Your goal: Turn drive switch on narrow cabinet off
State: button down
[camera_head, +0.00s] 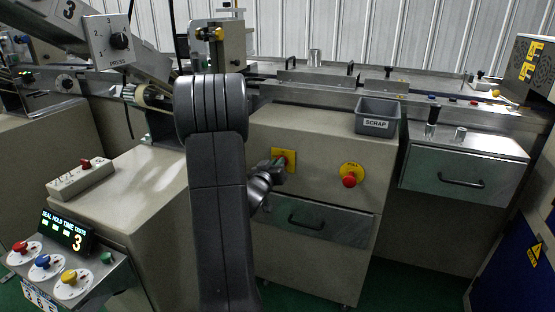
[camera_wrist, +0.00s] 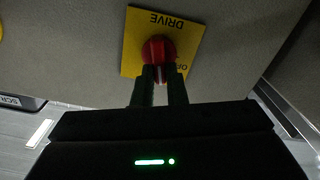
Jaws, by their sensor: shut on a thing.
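The drive switch is a red knob (camera_wrist: 158,50) on a yellow plate (camera_wrist: 187,38) marked DRIVE and OFF, seen upside down in the wrist view. In the head view the yellow plate (camera_head: 290,155) sits on the front of the narrow cabinet (camera_head: 325,143), partly hidden by my gripper. My gripper (camera_wrist: 160,72) is shut on the red knob, with a finger on each side of it. It also shows in the head view (camera_head: 281,164), reaching the plate from the left. The knob's exact pointing direction is hard to read.
A red stop button on a yellow disc (camera_head: 350,175) is right of the switch. A drawer with a dark handle (camera_head: 307,222) is below it. A grey SCRAP bin (camera_head: 377,118) stands on the cabinet top. A control panel with coloured knobs (camera_head: 67,262) is at lower left.

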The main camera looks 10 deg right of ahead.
jog(key=shift+w+a+f+n+p, duration=0.1)
jog(key=shift+f+n+p, duration=0.1)
jog(key=shift+n+p, duration=1.65)
jog(key=shift+w+a+f+n+p, duration=0.15)
jog(key=shift+n+p, duration=0.7)
jog(key=shift+n, duration=2.05)
jog(key=shift+s+a+f+n+p, duration=0.1)
jog(key=shift+f+n+p, duration=0.15)
jog(key=shift+n+p, duration=1.6)
jog(key=shift+n+b, duration=0.45)
jog(key=shift+n, duration=0.25)
jog(key=c, duration=1.5)
grip_release()
jog(key=shift+o, duration=0.2)
